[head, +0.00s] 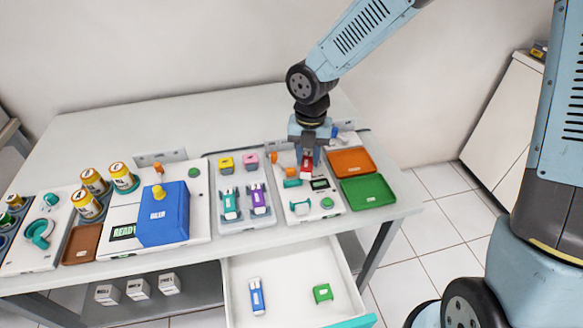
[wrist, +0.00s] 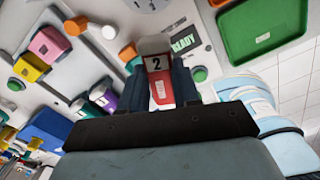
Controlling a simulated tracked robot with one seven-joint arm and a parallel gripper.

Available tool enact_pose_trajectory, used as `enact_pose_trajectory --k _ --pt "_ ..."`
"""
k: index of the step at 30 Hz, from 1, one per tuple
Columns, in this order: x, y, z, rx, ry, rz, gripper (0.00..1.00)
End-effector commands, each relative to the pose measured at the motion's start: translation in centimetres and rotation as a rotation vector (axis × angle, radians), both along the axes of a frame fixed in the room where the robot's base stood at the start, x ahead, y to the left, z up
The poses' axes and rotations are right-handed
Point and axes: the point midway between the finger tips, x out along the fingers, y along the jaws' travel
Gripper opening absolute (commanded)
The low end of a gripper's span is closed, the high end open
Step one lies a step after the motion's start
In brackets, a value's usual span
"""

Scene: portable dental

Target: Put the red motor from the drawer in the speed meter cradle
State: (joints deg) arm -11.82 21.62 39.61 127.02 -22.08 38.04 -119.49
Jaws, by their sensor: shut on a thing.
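The red motor (head: 306,166) is held in my gripper (head: 308,155), above the white device with a small display (head: 319,184) at the right of the table. In the wrist view the motor (wrist: 161,90) sits between the two dark fingers of my gripper (wrist: 160,88), with a white end and a label reading 2 towards the device. The device's display (wrist: 184,42) reads READY there. The speed meter cradle is not clearly made out; the motor and gripper cover part of the device. I cannot tell whether the motor touches it. The open drawer (head: 285,259) is below the table front.
The drawer holds a blue motor (head: 257,297) and a green piece (head: 322,292). An orange tray (head: 351,163) and a green tray (head: 368,191) lie right of the device. A rack with teal and purple motors (head: 258,199) and a blue box (head: 163,215) stand left.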

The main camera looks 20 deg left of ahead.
Motion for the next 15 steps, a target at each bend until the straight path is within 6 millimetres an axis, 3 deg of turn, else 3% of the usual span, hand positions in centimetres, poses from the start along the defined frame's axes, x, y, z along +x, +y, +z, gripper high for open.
enact_pose_trajectory --k 3,6,15 --pt "-2.9 1.0 -0.2 -0.001 -0.002 0.202 0.0" --pt "-4.4 1.4 -0.2 -0.002 -0.002 0.315 0.0" --pt "-5.4 1.7 -1.0 -0.002 -0.002 0.396 0.0"
